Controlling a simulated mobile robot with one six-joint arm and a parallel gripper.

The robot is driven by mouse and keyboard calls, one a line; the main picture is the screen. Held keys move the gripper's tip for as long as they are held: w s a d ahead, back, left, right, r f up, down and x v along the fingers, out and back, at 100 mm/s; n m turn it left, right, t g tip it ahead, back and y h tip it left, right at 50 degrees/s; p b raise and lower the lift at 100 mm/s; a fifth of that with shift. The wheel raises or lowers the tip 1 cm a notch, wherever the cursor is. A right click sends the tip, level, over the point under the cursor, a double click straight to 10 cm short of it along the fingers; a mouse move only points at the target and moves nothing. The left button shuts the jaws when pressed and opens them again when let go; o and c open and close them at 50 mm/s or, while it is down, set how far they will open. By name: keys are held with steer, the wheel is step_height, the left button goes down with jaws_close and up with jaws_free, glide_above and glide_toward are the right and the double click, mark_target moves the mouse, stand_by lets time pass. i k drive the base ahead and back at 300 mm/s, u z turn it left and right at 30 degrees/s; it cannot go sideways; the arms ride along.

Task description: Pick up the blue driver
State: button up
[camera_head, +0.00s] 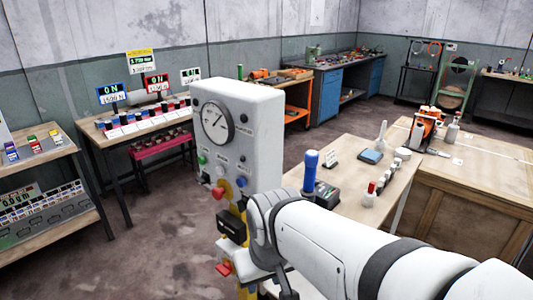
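A blue driver handle (311,170) stands upright at the near left of the wooden table, at a dark box-like holder (325,194). Its lower end is hidden by my white arm and the holder. My arm reaches in from the lower right and bends down in front of the grey machine. My gripper (286,287) seems to be at the bottom edge, partly cut off, below and left of the driver and apart from it. I cannot make out its fingers or whether they are open.
A grey machine (262,125) with a round gauge (217,122) and coloured buttons stands tall left of the driver. The wooden table (345,180) also holds a red-topped white item (370,194), a blue pad (371,156) and small white pieces. Open floor lies at lower left.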

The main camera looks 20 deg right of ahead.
mark_target(311, 161)
steer(key=z, duration=0.35)
steer(key=i, duration=0.7)
steer(key=z, duration=0.45)
steer(key=k, duration=0.8)
steer(key=z, duration=0.2)
steer(key=i, duration=0.8)
steer(key=u, duration=0.05)
